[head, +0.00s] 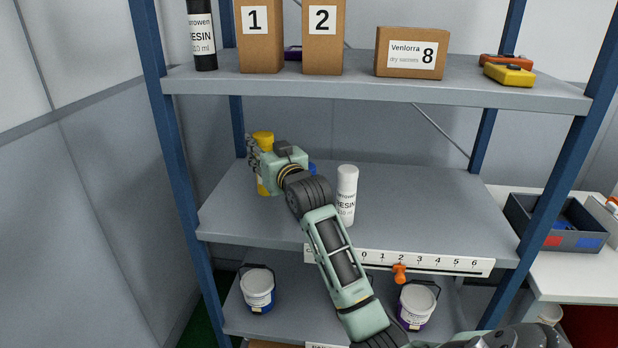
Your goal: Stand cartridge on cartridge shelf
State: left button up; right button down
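A yellow cartridge (263,188) appears upright at the left of the middle shelf (420,205). My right gripper (254,152) is at its upper part, with dark fingers beside it. My wrist hides part of the cartridge, so I cannot tell whether the fingers are shut on it or whether its base touches the shelf. A white cartridge labelled RESIN (347,190) stands upright on the same shelf, right of my wrist. A black cartridge (202,35) stands on the top shelf. My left gripper is not in view.
A blue object (312,168) is mostly hidden behind my wrist. A numbered strip (440,262) with an orange marker (399,273) runs along the shelf's front edge. Cartons (411,53) stand above; buckets (257,288) stand below. The shelf's right half is clear.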

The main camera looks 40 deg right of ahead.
notch_tip(320, 180, down, 8)
jog(key=shift+r, duration=0.2)
jog(key=c, duration=1.1)
grip_release()
jog(key=shift+s+f, duration=0.1)
jog(key=v, duration=1.2)
jog(key=shift+b, duration=0.45)
jog(key=shift+a, duration=0.1)
